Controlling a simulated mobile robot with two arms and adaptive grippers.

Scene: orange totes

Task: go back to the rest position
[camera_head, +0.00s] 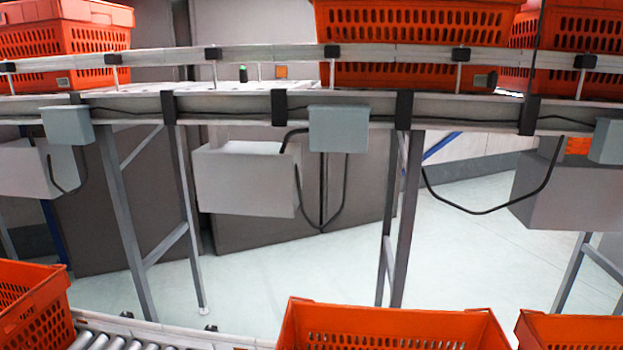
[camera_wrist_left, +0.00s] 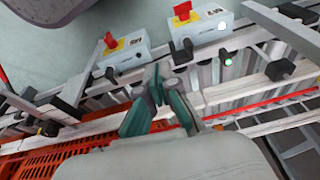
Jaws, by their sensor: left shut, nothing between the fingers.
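My left gripper (camera_wrist_left: 163,108) shows in the left wrist view, with its two green-grey fingers brought together and nothing held between them. It is over a roller conveyor (camera_wrist_left: 205,78), apart from the switch boxes beside it. Neither of my grippers shows in the head view, and my right gripper is in no view.
A conveyor (camera_head: 240,105) with orange totes (camera_head: 415,25) crosses the head view. Nearer rollers (camera_head: 100,340) carry an orange tote (camera_head: 390,325) at the bottom. Two grey boxes with red switches (camera_wrist_left: 125,50) stand by the conveyor. Pale floor (camera_head: 250,270) lies between the conveyors.

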